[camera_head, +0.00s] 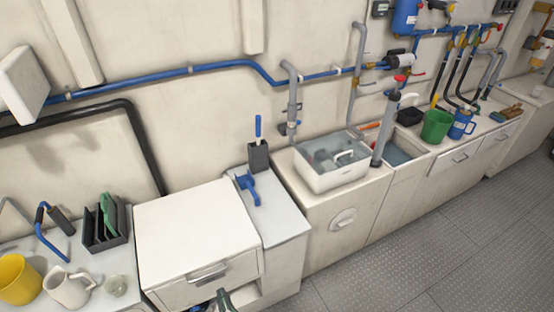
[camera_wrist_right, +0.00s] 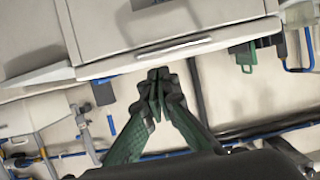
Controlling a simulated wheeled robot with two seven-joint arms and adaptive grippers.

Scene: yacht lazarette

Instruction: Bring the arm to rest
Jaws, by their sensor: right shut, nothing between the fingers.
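My right gripper (camera_head: 222,300) shows at the bottom edge of the head view, in front of a white drawer unit (camera_head: 195,232) and below its handle (camera_head: 207,274). In the right wrist view my right gripper (camera_wrist_right: 158,82) has its dark green fingers together, with nothing between them. The drawer front and its handle (camera_wrist_right: 172,48) lie beyond the fingertips there. I cannot tell whether the fingertips touch the unit. Most of the right arm is out of the head view. My left gripper is not in view.
Left of the unit, a counter holds a yellow mug (camera_head: 18,280), a white jug (camera_head: 68,287) and a dark rack (camera_head: 105,230). To the right are a white bin (camera_head: 330,168) and a green bucket (camera_head: 437,126). The grey floor (camera_head: 440,240) at right is clear.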

